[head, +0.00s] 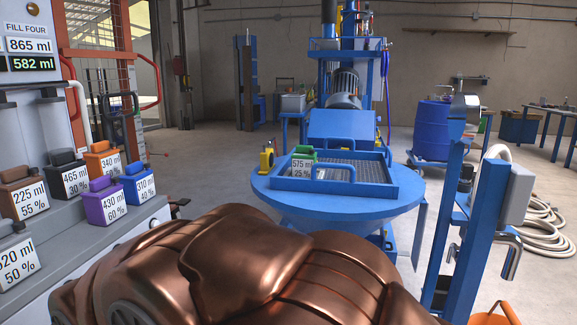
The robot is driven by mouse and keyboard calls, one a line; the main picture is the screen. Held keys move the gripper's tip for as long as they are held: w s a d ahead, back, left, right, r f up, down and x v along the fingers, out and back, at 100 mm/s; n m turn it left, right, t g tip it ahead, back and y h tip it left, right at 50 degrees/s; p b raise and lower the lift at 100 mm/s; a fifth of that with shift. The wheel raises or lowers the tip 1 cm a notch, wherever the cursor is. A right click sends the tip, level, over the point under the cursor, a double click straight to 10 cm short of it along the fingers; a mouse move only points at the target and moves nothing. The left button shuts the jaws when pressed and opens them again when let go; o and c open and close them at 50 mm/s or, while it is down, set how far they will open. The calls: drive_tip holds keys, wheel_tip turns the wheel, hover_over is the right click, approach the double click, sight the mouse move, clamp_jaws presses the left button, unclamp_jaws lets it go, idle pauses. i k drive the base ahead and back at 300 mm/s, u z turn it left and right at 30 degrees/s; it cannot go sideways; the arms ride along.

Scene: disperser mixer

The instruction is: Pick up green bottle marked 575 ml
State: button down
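The green bottle marked 575 ml, 25 % (305,153) is in the middle of the head view. It is at the left part of the blue tray (347,190) on the round blue mixer top (290,198). Its white label faces me and its green upper part shows above the label. I cannot tell from this view exactly how its base rests on the tray. A large copper-coloured part, which looks like my own arm or body, fills the lower middle. My gripper's fingers do not show.
Several labelled bottles, including purple 430 ml (108,203), blue 310 ml (139,185) and orange 340 ml (103,160), stand on grey steps at left. A blue post (478,240) stands at right. A blue drum (432,130) is behind it.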

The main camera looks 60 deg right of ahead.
sight(304, 157)
drive_tip(key=u, duration=0.05)
drive_tip(key=i, duration=0.7)
drive_tip(key=z, duration=3)
drive_tip(key=k, duration=0.55)
drive_tip(key=z, duration=0.85)
drive_tip(key=i, duration=1)
drive_tip(key=u, duration=0.95)
drive_tip(key=i, duration=0.75)
drive_tip(key=u, duration=0.95)
drive_tip(key=i, duration=0.25)
drive_tip(key=u, duration=0.1)
